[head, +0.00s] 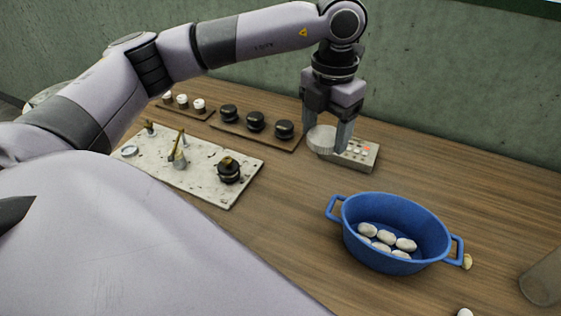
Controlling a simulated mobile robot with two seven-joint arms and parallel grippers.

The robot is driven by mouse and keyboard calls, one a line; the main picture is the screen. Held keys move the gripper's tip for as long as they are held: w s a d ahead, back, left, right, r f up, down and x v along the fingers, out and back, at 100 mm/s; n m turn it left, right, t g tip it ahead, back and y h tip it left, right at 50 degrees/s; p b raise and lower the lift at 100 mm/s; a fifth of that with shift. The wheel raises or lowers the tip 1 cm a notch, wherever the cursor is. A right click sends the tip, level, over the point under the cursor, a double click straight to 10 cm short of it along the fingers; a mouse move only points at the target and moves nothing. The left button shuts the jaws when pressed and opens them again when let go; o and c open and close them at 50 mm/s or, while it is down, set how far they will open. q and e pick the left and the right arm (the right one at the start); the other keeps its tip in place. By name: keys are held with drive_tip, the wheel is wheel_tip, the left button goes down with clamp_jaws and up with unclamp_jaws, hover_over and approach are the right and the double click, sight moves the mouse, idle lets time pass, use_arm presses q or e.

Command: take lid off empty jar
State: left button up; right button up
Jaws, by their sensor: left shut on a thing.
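My left gripper (328,137) points down over the back of the table, with its two fingers shut on a pale, round, ribbed lid (320,141). The lid is beside a small panel with buttons (358,154). I cannot tell whether the lid touches the table or the panel. No jar shows beneath the lid. A greyish, see-through container (544,282), perhaps the jar, stands at the right edge and is partly cut off. My right gripper is not in view.
A blue two-handled basin (353,229) holds several white cocoons. A pale board (205,190) with brass fittings lies at left. Behind it are a wooden strip with three black knobs (255,121) and one with small white-topped pieces (183,102). Small pieces lie near the basin's right side.

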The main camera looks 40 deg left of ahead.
use_arm(q)
drive_tip(key=n, duration=0.4)
drive_tip(key=a+r+n, duration=0.1)
drive_tip(key=n, duration=0.1)
drive_tip(key=shift+w, duration=0.2)
drive_tip(key=n, duration=0.4)
drive_tip(key=shift+a+r, duration=0.25)
drive_tip(key=shift+r, duration=0.15)
drive_tip(key=n, duration=0.4)
drive_tip(key=a+r+n, duration=0.1)
drive_tip(key=n, duration=0.1)
drive_tip(key=shift+w, duration=0.15)
drive_tip(key=a+n, duration=0.1)
drive_tip(key=n, duration=0.4)
drive_tip(key=n+b, duration=0.1)
drive_tip(key=b, duration=0.3)
hover_over(304, 190)
wheel_tip(304, 190, down, 14)
drive_tip(key=shift+f, duration=2.75)
drive_tip(key=shift+f, duration=0.1)
